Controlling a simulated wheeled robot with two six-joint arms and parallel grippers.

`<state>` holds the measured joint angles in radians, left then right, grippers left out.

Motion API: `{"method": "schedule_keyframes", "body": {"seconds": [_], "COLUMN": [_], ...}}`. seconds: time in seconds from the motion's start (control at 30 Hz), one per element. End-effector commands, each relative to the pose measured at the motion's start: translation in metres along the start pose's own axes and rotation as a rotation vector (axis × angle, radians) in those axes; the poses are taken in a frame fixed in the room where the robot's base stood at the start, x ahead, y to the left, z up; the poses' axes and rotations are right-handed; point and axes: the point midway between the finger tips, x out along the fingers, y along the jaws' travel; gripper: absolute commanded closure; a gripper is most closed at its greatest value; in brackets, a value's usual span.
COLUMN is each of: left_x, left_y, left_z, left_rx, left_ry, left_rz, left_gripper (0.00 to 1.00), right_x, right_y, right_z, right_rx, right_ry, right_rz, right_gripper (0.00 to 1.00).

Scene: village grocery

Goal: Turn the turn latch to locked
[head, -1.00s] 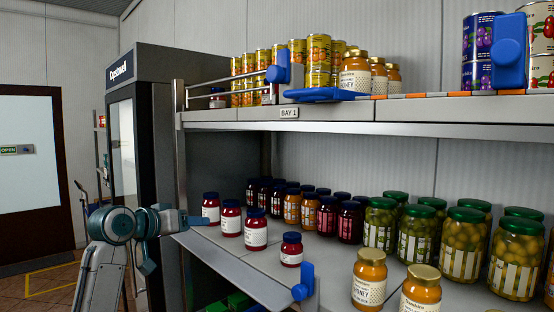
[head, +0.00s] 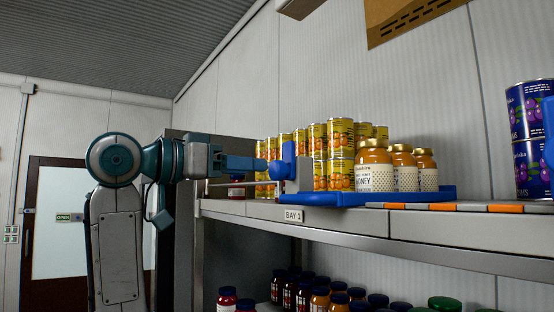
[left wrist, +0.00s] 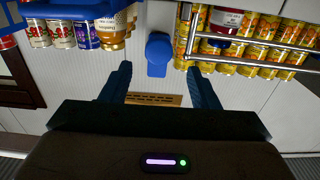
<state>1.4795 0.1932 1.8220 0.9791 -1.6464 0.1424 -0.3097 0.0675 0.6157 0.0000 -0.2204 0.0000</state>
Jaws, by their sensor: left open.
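The blue turn latch (head: 288,158) is at the left end of the upper shelf, above the BAY 1 label. Its grip stands roughly upright. I cannot read a locked or unlocked mark on it. My left gripper (head: 258,164) comes in from the left, level with the latch, its fingertips close to it or touching in the picture. In the left wrist view the two fingers (left wrist: 160,82) are apart with nothing between them, and the blue latch (left wrist: 158,50) lies just beyond the fingertips, roughly centred. My right gripper is not in view.
A blue tray (head: 400,198) with honey jars (head: 375,170) stands right beside the latch. Yellow cans (head: 340,140) are stacked behind it. A metal rail (left wrist: 245,45) shows beside the latch in the left wrist view. Dark jars stand on the lower shelf.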

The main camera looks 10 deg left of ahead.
Motion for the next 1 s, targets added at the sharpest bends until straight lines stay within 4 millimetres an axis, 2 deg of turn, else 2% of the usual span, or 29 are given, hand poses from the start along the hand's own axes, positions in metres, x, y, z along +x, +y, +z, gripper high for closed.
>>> {"method": "schedule_keyframes", "body": {"seconds": [0.03,0.3,0.5,0.77,0.9,1.0], "left_x": [0.012,0.056,0.068,0.069,0.069,0.069], "left_y": [0.001,0.000,0.000,-0.001,-0.001,-0.001], "left_z": [-0.005,-0.003,-0.001,0.001,0.000,0.000], "left_rx": [-0.005,-0.004,-0.002,-0.001,-0.001,-0.001], "left_ry": [-0.003,-0.002,-0.001,0.000,0.000,0.000], "left_rz": [0.005,0.003,0.000,-0.001,-0.001,-0.001], "left_gripper": [0.45,0.45,0.45,0.45,0.72,0.89], "right_x": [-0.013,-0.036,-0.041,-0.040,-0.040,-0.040], "right_y": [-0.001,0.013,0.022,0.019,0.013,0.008], "right_z": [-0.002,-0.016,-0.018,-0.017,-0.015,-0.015], "right_rx": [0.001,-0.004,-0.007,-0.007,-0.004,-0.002], "right_ry": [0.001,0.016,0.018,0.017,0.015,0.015], "right_rz": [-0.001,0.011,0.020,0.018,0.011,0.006], "right_gripper": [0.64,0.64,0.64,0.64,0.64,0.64]}}
